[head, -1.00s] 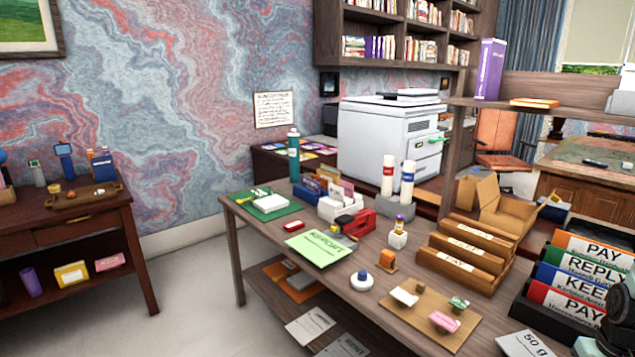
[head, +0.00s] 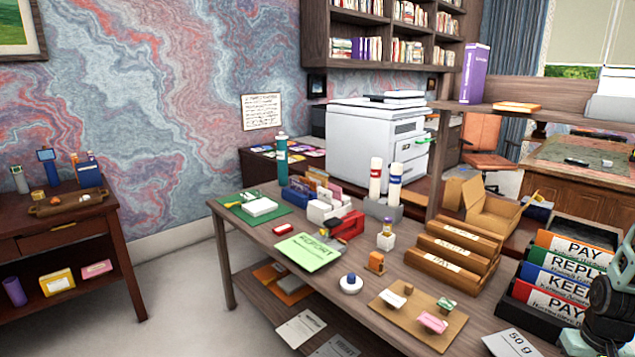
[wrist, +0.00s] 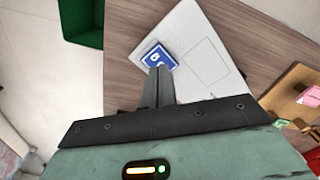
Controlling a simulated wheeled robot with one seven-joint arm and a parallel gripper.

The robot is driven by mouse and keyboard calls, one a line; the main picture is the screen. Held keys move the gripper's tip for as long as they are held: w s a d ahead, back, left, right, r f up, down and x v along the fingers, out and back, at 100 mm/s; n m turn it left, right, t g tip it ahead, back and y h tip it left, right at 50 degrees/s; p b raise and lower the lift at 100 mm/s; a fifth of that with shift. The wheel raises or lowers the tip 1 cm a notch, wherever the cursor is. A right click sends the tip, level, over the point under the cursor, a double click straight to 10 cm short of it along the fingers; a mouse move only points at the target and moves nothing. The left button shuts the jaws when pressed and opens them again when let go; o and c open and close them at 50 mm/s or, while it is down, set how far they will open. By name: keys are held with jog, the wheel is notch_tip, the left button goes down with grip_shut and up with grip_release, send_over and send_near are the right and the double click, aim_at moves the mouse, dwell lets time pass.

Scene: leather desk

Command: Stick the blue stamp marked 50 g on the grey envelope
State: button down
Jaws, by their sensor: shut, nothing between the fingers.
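A pale grey envelope (wrist: 186,30) lies on the wooden desk in the wrist view, with a printed rectangular outline on it. A small blue stamp (wrist: 157,56) with white marking lies over the envelope, left of that outline; the marking is too small to read fully. My gripper (wrist: 158,70) is shut and empty, its fingertips at the stamp's near edge; I cannot tell whether they touch it.
A brown board (head: 417,318) with small stamp-like blocks lies left of the "50 g" sheet. A black rack of binders (head: 562,275) stands close to my arm. Wooden trays (head: 452,252) stand behind the board. A green bin (wrist: 82,22) shows beside the desk in the wrist view.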

notch_tip(320, 180, up, 5)
jog(key=p, duration=0.3)
dwell(0.4)
jog(key=a+r+n, duration=0.2)
jog(key=a+r, duration=0.3)
jog(key=a, duration=0.4)
jog(key=a+r+n+y, duration=0.15)
jog(key=a+r, duration=0.35)
jog(key=a, duration=0.5)
jog(key=a+r+n+h, duration=0.1)
jog(key=a+r+n, duration=0.3)
jog(key=a, duration=0.5)
jog(key=s+a+r+n, duration=0.2)
jog(key=s+a+r, duration=0.2)
jog(key=s+a, duration=0.2)
jog(key=s+a+r+n, duration=0.2)
jog(key=s+a+r, duration=0.2)
jog(key=s, duration=0.7)
jog(key=a, duration=0.2)
jog(key=shift+a+r, duration=0.15)
jog(key=shift+a, duration=0.2)
